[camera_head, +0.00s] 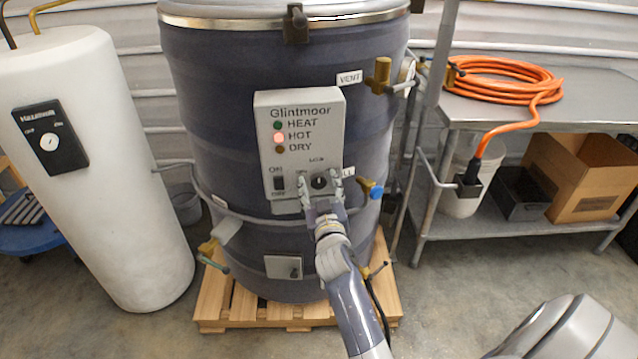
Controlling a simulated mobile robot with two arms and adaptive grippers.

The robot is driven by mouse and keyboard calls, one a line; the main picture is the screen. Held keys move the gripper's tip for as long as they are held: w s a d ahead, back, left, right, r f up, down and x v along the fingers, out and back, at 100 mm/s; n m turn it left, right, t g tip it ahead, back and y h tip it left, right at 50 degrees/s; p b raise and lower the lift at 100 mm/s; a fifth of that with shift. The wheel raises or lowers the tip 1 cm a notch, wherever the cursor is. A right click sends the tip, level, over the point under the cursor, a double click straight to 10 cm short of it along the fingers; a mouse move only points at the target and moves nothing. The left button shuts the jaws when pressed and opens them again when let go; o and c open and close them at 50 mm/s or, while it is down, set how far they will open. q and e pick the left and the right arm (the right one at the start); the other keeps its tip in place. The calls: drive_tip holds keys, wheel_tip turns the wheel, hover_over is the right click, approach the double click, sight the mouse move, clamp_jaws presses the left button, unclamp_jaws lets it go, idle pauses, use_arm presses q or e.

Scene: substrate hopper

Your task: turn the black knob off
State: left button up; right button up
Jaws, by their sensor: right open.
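The black knob (320,181) is a small round dial low on the right of the grey control panel (266,150), which is fixed to the front of a dark drum (215,130). My right gripper (320,187) is open, with one finger on each side of the knob. I cannot tell whether the fingers touch it. Lettering above the knob is too small to read surely. A dark rocker switch (279,184) marked ON sits to the left of the knob. The HOT lamp (278,138) looks lit pinkish red. My left gripper is not in view.
A blue-handled valve (375,190) sticks out just right of the panel, and a brass vent valve (381,75) above it. The drum stands on a wooden pallet (215,300). A white tank (120,190) stands left; a metal table (490,110) with orange hose (490,82) stands right.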

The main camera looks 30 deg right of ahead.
drive_tip(key=shift+s+a+r, duration=0.1)
drive_tip(key=shift+s, duration=0.05)
drive_tip(key=c, duration=1.1)
drive_tip(key=shift+o, duration=0.2)
drive_tip(key=shift+n, duration=1.1)
drive_tip(key=n+p, duration=0.1)
drive_tip(key=n, duration=0.2)
drive_tip(key=shift+n, duration=0.3)
drive_tip(key=n, duration=0.4)
drive_tip(key=shift+r, duration=0.1)
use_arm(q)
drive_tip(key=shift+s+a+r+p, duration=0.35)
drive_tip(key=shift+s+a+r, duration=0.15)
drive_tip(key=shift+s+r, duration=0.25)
use_arm(e)
drive_tip(key=shift+n, duration=0.9)
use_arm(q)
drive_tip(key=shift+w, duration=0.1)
use_arm(e)
drive_tip(key=shift+d+r+n, duration=0.1)
drive_tip(key=shift+d+n, duration=0.1)
drive_tip(key=shift+n, duration=0.1)
